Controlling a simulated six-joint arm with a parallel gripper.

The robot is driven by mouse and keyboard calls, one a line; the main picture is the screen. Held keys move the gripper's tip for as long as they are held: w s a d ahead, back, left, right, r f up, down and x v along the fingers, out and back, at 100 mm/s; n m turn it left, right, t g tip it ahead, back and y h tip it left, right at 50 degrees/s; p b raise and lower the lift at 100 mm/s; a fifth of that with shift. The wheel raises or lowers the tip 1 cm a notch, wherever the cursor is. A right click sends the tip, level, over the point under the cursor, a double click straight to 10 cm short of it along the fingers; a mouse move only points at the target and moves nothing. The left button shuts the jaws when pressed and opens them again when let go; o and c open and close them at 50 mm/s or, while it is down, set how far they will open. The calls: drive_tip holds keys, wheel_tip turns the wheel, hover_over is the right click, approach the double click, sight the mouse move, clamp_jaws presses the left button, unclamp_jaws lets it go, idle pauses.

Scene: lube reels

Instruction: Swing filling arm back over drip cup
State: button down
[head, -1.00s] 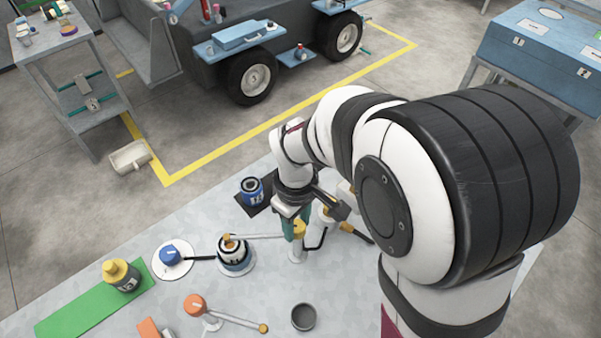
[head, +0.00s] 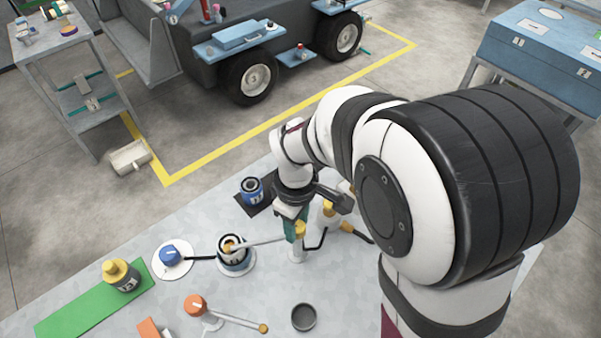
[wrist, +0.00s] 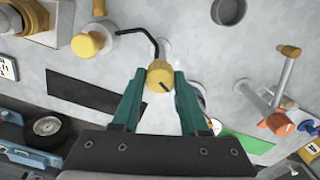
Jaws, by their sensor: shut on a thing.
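The filling arm is a pale rod (head: 262,240) running left from a post with a yellow knob (head: 299,229). Its far end reaches over the dark-and-white container (head: 234,261) on a round white plate. My gripper (wrist: 160,88), with green fingers, is shut on the yellow knob (wrist: 160,73), which shows between the fingertips in the wrist view. The dark round drip cup (head: 303,317) stands near the table's front, apart from the rod; it also shows at the top of the wrist view (wrist: 228,11). My right finger hides most of the rod there.
An orange-knobbed post (head: 195,305) carries another rod ending in a yellow tip near the cup. A blue can (head: 252,191) stands on a dark mat behind my gripper. A yellow-topped bottle (head: 120,275) stands on a green mat. A black bent handle (wrist: 147,40) is close to the knob.

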drive_tip(key=n, duration=0.4)
drive_tip(key=shift+n, duration=0.3)
drive_tip(key=n, duration=0.3)
drive_tip(key=shift+n, duration=0.3)
drive_tip(key=n, duration=0.4)
drive_tip(key=shift+n, duration=2.2)
drive_tip(key=shift+c, duration=2.1)
unclamp_jaws()
